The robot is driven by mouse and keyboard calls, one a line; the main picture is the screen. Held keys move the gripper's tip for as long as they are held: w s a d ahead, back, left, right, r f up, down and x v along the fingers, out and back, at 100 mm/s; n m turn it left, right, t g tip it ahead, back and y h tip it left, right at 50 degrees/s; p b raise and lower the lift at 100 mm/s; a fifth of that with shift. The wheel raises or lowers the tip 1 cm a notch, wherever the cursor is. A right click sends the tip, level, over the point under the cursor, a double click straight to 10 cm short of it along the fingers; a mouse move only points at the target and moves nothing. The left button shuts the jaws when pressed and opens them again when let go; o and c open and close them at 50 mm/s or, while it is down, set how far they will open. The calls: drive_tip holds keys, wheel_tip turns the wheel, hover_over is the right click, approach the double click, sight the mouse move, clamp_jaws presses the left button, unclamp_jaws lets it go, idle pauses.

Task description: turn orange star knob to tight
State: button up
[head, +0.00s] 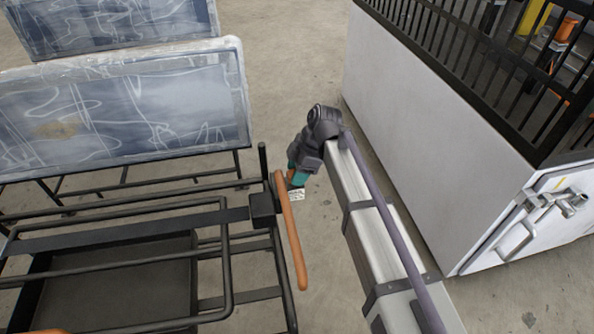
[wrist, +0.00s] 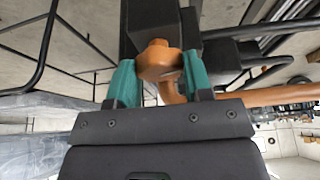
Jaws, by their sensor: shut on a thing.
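The orange star knob (wrist: 158,62) sits between the two teal fingers of my gripper (wrist: 160,84) in the wrist view. My gripper is shut on it. The knob is at the end of a dark block beside the metal frame. In the head view my gripper (head: 298,178) is at the right side of the frame, and only a little orange of the knob shows by the teal fingers. The knob's turn angle and its marking cannot be read.
A long orange lever (head: 291,235) hangs right beside my gripper; a small white tag (head: 296,196) is near it. The black tube frame (head: 225,262) fills the lower left. Wrapped panels (head: 125,105) stand behind.

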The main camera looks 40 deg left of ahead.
drive_tip(key=shift+s+d+m+t, duration=0.15)
drive_tip(key=shift+m+t, duration=0.15)
drive_tip(key=shift+m, duration=0.6)
drive_tip(key=shift+c, duration=0.3)
drive_tip(key=m+t+y, duration=0.1)
drive_tip(key=m, duration=0.1)
drive_tip(key=shift+m, duration=0.4)
drive_tip(key=o, duration=0.9)
drive_tip(key=shift+r, duration=0.15)
drive_tip(key=p+v, duration=1)
drive_tip(key=shift+r, duration=0.25)
